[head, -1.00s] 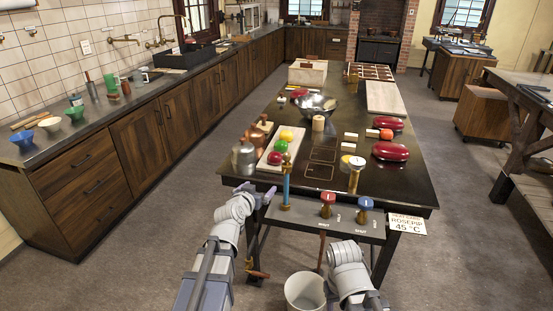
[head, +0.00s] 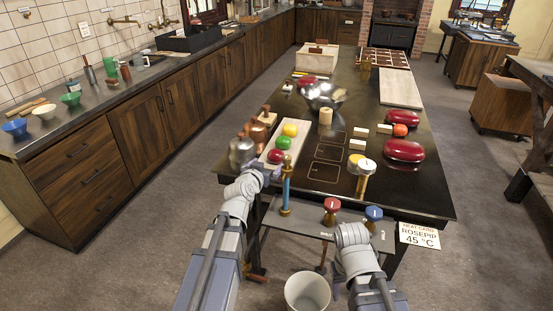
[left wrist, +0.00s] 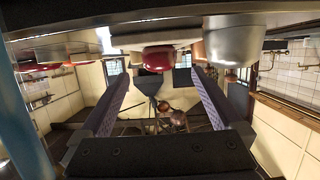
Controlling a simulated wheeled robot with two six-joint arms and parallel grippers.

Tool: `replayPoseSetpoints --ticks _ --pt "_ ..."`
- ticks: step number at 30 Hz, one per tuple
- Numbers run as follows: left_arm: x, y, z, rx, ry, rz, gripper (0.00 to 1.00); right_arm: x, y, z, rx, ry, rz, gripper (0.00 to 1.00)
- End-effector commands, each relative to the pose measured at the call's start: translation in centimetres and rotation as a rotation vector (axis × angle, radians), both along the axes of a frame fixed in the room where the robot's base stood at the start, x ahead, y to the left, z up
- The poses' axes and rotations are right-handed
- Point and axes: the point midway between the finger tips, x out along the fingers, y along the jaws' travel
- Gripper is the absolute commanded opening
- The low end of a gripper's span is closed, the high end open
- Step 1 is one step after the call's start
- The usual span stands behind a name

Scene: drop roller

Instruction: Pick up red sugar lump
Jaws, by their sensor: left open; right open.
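A round red sugar lump (head: 276,156) sits at the near end of a pale board (head: 264,158), in front of a green lump (head: 283,143) and a yellow lump (head: 290,130). My left gripper (head: 268,171) is at the table's near edge, just short of the red lump. In the left wrist view, the left fingers (left wrist: 160,76) are open and empty. The red lump (left wrist: 158,59) shows beyond them, between the tips, in a picture that looks upside down. My right gripper (head: 334,288) hangs low beside the bucket, mostly hidden by its arm.
A metal jug (head: 242,152) stands left of the board. A blue-and-brass post (head: 286,190) rises close to the right of my left gripper. Red (head: 332,205) and blue (head: 374,214) knobs are on the front panel. A white bucket (head: 307,291) stands on the floor. Larger red ovals (head: 404,151) lie farther right.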

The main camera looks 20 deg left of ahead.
Motion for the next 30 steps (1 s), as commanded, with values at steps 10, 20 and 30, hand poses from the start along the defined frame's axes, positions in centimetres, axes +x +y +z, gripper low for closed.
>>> replayPoseSetpoints --ticks 10,20,30 --pt "2.2 -0.1 -0.7 0.001 0.0 -0.001 1.0 0.0 0.0 -0.7 0.0 0.0 0.0 0.5" --pt "6.2 -0.3 -2.2 0.001 0.0 0.0 1.0 0.0 0.0 -2.2 0.0 0.0 0.0 0.5" --pt "6.8 -0.4 -2.2 0.0 0.0 0.0 0.97 0.0 0.0 -2.2 0.0 0.0 0.0 0.5"
